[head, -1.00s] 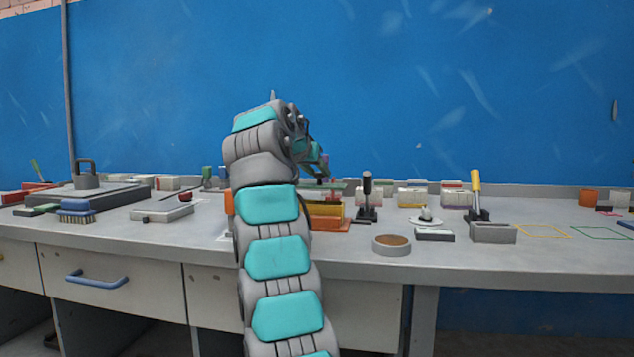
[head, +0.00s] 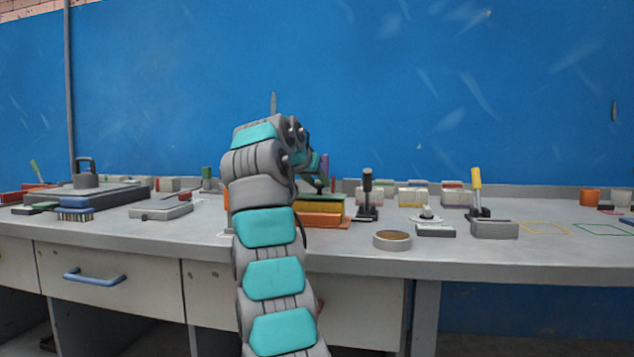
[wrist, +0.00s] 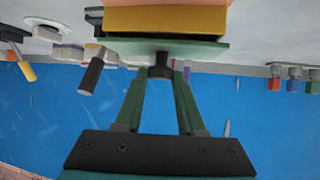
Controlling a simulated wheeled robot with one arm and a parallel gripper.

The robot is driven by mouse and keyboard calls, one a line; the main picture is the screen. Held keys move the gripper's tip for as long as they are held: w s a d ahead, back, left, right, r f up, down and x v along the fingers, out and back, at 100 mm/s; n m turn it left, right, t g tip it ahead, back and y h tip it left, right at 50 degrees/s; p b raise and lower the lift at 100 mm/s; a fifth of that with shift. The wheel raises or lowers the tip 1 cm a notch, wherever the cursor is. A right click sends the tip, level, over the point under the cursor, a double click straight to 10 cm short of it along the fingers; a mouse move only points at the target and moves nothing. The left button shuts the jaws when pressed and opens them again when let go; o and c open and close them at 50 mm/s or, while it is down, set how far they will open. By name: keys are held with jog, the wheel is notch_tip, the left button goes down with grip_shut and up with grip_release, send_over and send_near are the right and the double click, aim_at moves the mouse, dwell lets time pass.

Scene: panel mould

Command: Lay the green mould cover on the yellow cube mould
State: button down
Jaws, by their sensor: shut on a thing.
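The green mould cover (head: 321,194) is a flat plate with a dark knob. My gripper (wrist: 160,73) is shut on that knob in the upside-down wrist view, where the cover (wrist: 205,48) also shows. The yellow cube mould (head: 322,208) stands on an orange base (head: 325,221) on the bench, partly hidden by my arm. It also shows in the wrist view (wrist: 165,20). The cover is over the mould and very close to its top; I cannot tell whether it fully rests on it. In the head view my arm hides much of the gripper.
A black-handled tool (head: 367,195) stands close to the right of the mould. A round grey tin (head: 392,240) is near the front edge. A yellow-handled tool (head: 477,193) and a grey block (head: 494,230) stand farther right. Small blocks (head: 411,196) line the back.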

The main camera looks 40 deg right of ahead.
jog(key=shift+f, duration=0.2)
jog(key=c, duration=0.5)
grip_release()
jog(key=shift+r, duration=0.15)
jog(key=shift+r+p, duration=0.6)
jog(key=shift+p, duration=0.1)
jog(key=shift+s+a, duration=0.15)
jog(key=shift+a, duration=0.2)
jog(key=v, duration=1.1)
jog(key=shift+s+r+b, duration=0.1)
jog(key=shift+b, duration=0.25)
